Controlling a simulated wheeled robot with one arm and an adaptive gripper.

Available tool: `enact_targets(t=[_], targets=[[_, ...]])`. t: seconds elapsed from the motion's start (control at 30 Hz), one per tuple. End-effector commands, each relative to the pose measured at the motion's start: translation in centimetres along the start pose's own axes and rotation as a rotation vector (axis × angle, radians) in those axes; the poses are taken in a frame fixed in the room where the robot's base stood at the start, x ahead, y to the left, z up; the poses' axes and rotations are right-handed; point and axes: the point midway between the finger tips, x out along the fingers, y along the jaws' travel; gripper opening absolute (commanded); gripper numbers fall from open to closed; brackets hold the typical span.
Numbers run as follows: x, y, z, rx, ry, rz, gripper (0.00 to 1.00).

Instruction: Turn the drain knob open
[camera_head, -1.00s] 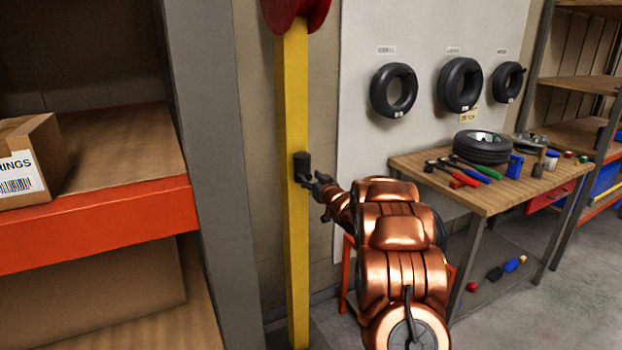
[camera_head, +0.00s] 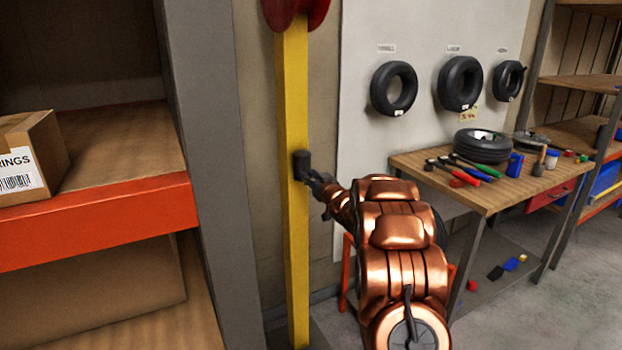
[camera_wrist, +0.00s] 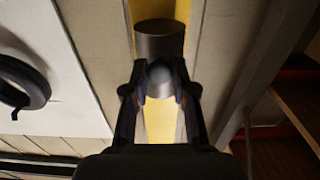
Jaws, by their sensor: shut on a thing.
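The drain knob is a dark cylinder (camera_head: 302,164) fixed to the side of a yellow post (camera_head: 293,240). In the wrist view the knob (camera_wrist: 160,40) stands out in front of the post, with a smaller rounded grey part (camera_wrist: 160,74) on its near side. My gripper (camera_head: 309,178) reaches it from the lower right. In the wrist view my gripper (camera_wrist: 160,85) has its two fingers on either side of the rounded part and is shut on it. The exact contact at the fingertips is dark and hard to make out.
A red reel (camera_head: 295,12) tops the post. An orange-edged shelf (camera_head: 100,218) with a cardboard box (camera_head: 35,155) and a grey upright (camera_head: 205,150) stand on the left. A workbench (camera_head: 480,198) with tools is on the right. Tyres (camera_head: 394,88) hang on a white panel behind.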

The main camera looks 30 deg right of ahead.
Motion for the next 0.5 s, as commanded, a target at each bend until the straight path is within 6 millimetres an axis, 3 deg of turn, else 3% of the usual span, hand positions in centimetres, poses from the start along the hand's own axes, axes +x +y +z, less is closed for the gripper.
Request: enact_targets(t=[0.5], targets=[[-0.01, -0.09, 0.34, -0.371, 0.006, 0.001, 0.00]])
